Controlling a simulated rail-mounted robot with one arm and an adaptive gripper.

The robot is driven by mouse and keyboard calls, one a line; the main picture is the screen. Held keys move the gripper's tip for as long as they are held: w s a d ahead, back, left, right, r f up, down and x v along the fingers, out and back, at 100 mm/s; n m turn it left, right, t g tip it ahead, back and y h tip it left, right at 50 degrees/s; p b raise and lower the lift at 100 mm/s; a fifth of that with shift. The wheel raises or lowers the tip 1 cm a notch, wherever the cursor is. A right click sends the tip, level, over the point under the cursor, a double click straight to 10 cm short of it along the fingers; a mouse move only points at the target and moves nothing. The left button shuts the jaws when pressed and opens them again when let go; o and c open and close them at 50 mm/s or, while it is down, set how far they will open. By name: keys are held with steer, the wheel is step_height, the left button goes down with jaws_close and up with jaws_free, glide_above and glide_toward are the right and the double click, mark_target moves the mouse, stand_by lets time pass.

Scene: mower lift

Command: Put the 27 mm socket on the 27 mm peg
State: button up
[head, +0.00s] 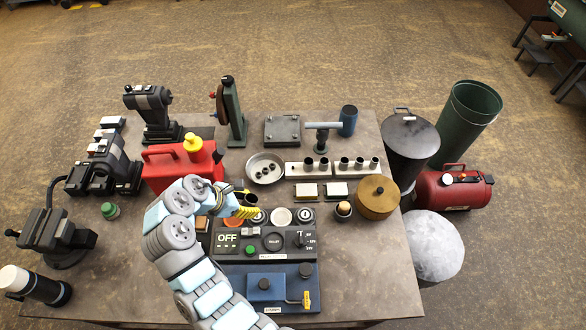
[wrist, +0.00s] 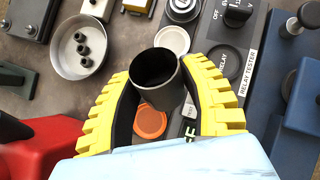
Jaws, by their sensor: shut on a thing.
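My gripper (head: 245,206) has its yellow fingers closed around a dark grey hollow cylinder, the held socket (wrist: 154,78). In the wrist view the open top of the socket faces the camera, between the two fingers (wrist: 160,95). In the head view it shows as a dark cylinder (head: 251,198) above the back edge of the relay tester. A pale rail (head: 292,170) lies farther back to the right, with several upright sockets (head: 323,163) on it. Its size labels are too small to read, so I cannot tell which place is the 27 mm peg.
A round metal dish (head: 252,176) with small dark parts stands between my gripper and the rail. A red fuel can (head: 165,172) stands close on the left. The relay tester (head: 290,254) lies in front. A hammer (head: 322,128) stands behind the rail, two small blocks (head: 306,190) before it.

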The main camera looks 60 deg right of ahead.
steer(key=shift+s+d+r+n+h, duration=0.1)
steer(key=shift+s+d+n+h, duration=0.15)
steer(key=shift+d, duration=0.3)
steer(key=shift+s+d+r+n+h, duration=0.15)
steer(key=shift+s+d+h, duration=0.1)
steer(key=shift+d, duration=0.25)
steer(key=s+d+n+h, duration=0.2)
steer(key=s+d+h, duration=0.3)
steer(key=s+d, duration=0.7)
steer(key=b, duration=0.2)
glide_above(293, 169)
steer(key=s+a, duration=0.1)
steer(key=shift+n, duration=0.3)
steer(key=shift+s+f, duration=0.15)
steer(key=shift+f, duration=3.1)
steer(key=shift+w+d+f+t+b, duration=0.2)
steer(key=shift+w+f+b, duration=0.1)
steer(key=shift+f, duration=0.2)
steer(key=shift+w+d+f+t+b, duration=0.1)
steer(key=shift+w+d+f+b, duration=0.15)
steer(key=shift+f, duration=0.2)
steer(key=shift+w+f, duration=0.1)
steer(key=shift+w+f+b, duration=0.1)
steer(key=shift+f+b, duration=0.1)
steer(key=shift+b, duration=0.2)
steer(key=shift+d+f+b, duration=0.1)
steer(key=shift+f+b, duration=0.9)
steer(key=shift+f, duration=0.55)
